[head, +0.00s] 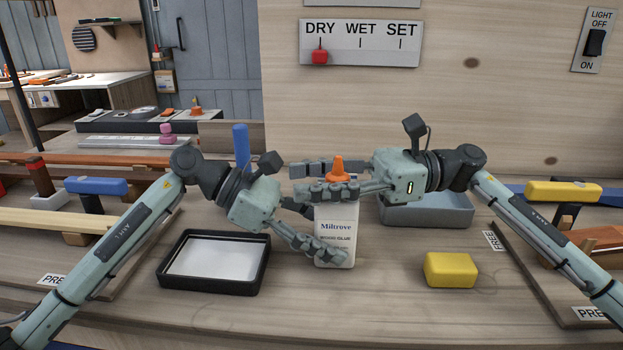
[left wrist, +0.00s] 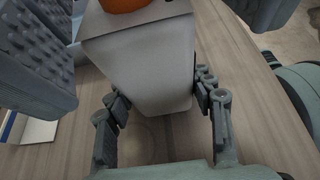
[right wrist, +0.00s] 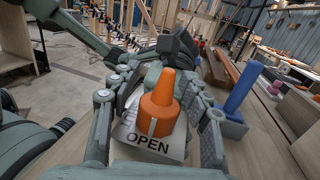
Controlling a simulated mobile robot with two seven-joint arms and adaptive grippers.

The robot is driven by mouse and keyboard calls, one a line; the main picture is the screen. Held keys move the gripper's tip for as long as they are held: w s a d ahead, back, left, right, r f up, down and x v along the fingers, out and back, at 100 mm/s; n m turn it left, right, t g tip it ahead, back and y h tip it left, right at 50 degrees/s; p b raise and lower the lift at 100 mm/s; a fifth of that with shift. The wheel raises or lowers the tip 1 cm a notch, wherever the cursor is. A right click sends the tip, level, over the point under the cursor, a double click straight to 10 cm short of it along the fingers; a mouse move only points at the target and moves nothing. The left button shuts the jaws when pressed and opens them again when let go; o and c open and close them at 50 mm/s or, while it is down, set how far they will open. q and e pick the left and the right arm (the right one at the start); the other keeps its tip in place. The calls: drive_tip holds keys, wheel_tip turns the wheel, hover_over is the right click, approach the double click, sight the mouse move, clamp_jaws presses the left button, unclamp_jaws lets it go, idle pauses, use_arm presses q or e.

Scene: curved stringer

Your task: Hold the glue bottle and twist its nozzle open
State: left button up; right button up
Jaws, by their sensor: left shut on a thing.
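The white glue bottle (head: 334,222), labelled Miltrove, stands upright on the bench. Its orange nozzle (head: 338,169) is on top. My left gripper (head: 324,232) is shut on the bottle's body; the left wrist view shows a finger on each side of the bottle (left wrist: 145,75). My right gripper (head: 318,178) is open at nozzle height, its fingers on either side of the nozzle. In the right wrist view the nozzle (right wrist: 161,103) is between the fingers with gaps showing. A pale mark on it is above the word OPEN on the bottle's top.
A black-rimmed tray (head: 262,275) lies left of the bottle. A yellow block (head: 449,269) lies to the right, and a grey-blue bin (head: 436,213) stands behind. A sign (head: 360,43) reads DRY, WET, SET, with a red slider under DRY. The bench front is mostly clear.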

drive_tip(key=v, duration=0.7)
drive_tip(key=shift+d, duration=0.25)
use_arm(q)
drive_tip(key=o, duration=1.1)
drive_tip(key=shift+o, duration=0.7)
drive_tip(key=o, duration=0.4)
drive_tip(key=shift+v, duration=2.5)
